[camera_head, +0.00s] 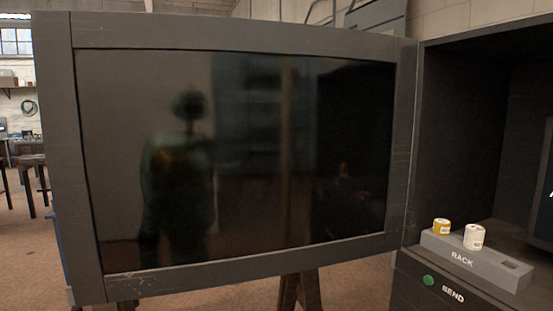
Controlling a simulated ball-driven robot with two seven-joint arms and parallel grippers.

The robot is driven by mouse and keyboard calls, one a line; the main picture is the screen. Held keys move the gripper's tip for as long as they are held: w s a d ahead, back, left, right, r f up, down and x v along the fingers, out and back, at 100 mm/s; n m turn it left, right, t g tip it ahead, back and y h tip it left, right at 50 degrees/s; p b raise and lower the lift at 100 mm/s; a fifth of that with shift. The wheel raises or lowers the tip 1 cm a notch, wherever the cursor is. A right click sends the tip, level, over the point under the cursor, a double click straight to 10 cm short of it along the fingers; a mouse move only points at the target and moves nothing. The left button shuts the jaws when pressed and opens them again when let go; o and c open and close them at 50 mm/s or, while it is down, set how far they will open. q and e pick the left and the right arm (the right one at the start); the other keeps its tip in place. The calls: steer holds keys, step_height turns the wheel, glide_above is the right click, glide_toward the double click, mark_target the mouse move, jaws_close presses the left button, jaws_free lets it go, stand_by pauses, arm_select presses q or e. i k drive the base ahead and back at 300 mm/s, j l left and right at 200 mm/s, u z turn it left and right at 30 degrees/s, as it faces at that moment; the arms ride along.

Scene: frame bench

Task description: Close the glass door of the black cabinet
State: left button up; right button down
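The glass door (235,155) has a dark grey frame and a dark, reflective pane. It stands wide open, swung out to the left of the black cabinet (465,130). Its right edge meets the cabinet's left side. A dark figure-like reflection shows in the pane. The cabinet's open front shows a dark interior at the right. Neither of my grippers is in view, so I cannot see their state.
A grey block marked RACK (475,262) stands on the cabinet floor near the front, with a yellow-and-white roll (441,227) and a white roll (474,237) on it. A green button (428,280) marked SEND sits below. Tables and brown floor show behind the door.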

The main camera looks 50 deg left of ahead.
mark_target(184, 153)
steer(key=k+j+z, duration=0.1)
steer(key=j, duration=0.55)
steer(key=k+j+z, duration=0.15)
steer(key=k+j, duration=0.15)
steer(key=j, duration=0.35)
steer(key=k+j+z, duration=0.1)
steer(key=j, duration=0.5)
steer(key=k+j+z, duration=0.15)
steer(key=k+j, duration=0.2)
steer(key=j, duration=0.2)
steer(key=k+j+z, duration=0.1)
steer(key=k+j, duration=0.2)
steer(key=j, duration=0.3)
steer(key=k+j+z, duration=0.15)
steer(key=k+j, duration=0.15)
steer(key=j, duration=0.2)
steer(key=k+j+z, duration=0.1)
steer(key=k+j, duration=0.25)
steer(key=j, duration=0.15)
steer(key=k+j+z, duration=0.15)
steer(key=k+j, duration=0.2)
steer(key=j, duration=0.15)
steer(key=i+l+z, duration=0.1)
steer(key=i, duration=0.1)
